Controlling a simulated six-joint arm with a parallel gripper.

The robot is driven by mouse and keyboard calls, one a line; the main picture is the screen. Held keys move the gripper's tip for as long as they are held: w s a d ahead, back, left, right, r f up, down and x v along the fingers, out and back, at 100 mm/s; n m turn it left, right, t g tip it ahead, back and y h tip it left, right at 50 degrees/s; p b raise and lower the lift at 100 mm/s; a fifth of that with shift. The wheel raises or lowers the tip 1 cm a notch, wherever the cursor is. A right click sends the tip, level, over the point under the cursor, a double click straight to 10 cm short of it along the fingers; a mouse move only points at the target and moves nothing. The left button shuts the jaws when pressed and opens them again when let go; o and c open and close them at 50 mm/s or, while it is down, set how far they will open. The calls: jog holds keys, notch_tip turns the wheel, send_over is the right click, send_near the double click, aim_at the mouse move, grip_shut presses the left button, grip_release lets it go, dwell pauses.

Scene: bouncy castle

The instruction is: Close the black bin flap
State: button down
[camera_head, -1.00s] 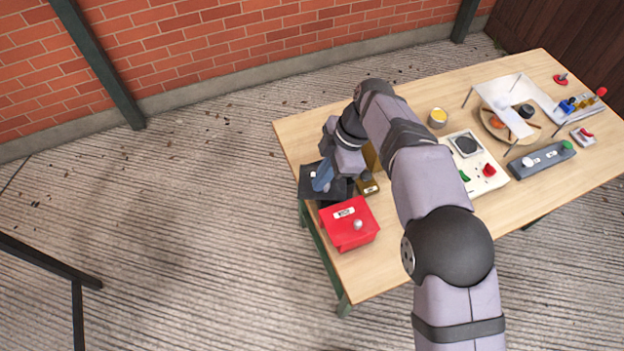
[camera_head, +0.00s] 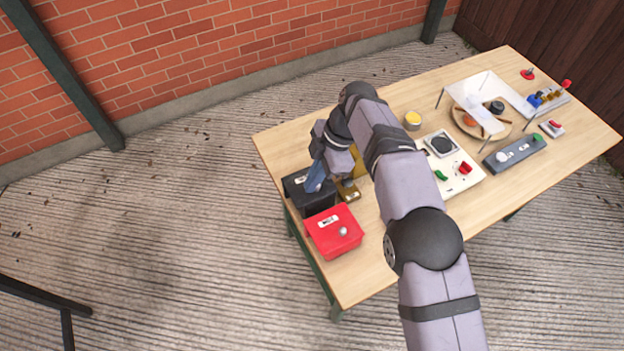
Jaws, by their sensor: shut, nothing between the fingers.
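The black bin (camera_head: 316,203) stands at the table's left edge. Its black flap (camera_head: 294,186), with a small white label, looks down over the top of the bin; my gripper hides part of it, so I cannot tell whether it is fully shut. My gripper (camera_head: 312,187) has blue fingers, shut and empty, pointing down at the flap. The fingertips are on or just above it; contact is not clear.
A red bin (camera_head: 322,241) with a closed lid stands in front of the black bin. A brass-coloured block (camera_head: 348,191) sits to the right. A yellow-topped can (camera_head: 412,120), a white panel (camera_head: 466,181) and a grey switch bar (camera_head: 515,153) lie further right.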

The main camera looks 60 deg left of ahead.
aim_at(300, 201)
jog(key=shift+s, duration=0.15)
jog(key=shift+s+d+r+b, duration=0.15)
jog(key=shift+s+b, duration=0.15)
jog(key=shift+s, duration=0.15)
jog(key=shift+s+d+b, duration=0.1)
jog(key=shift+s+b, duration=0.2)
jog(key=shift+s, duration=0.15)
jog(key=shift+s+d+r+b, duration=0.1)
jog(key=shift+s+b, duration=0.1)
jog(key=shift+s, duration=0.25)
jog(key=shift+s+d+r+b, duration=0.1)
jog(key=shift+s+b, duration=0.05)
jog(key=shift+s, duration=0.3)
jog(key=p+v, duration=0.1)
jog(key=v, duration=0.9)
jog(key=shift+a, duration=0.75)
jog(key=shift+w, duration=0.1)
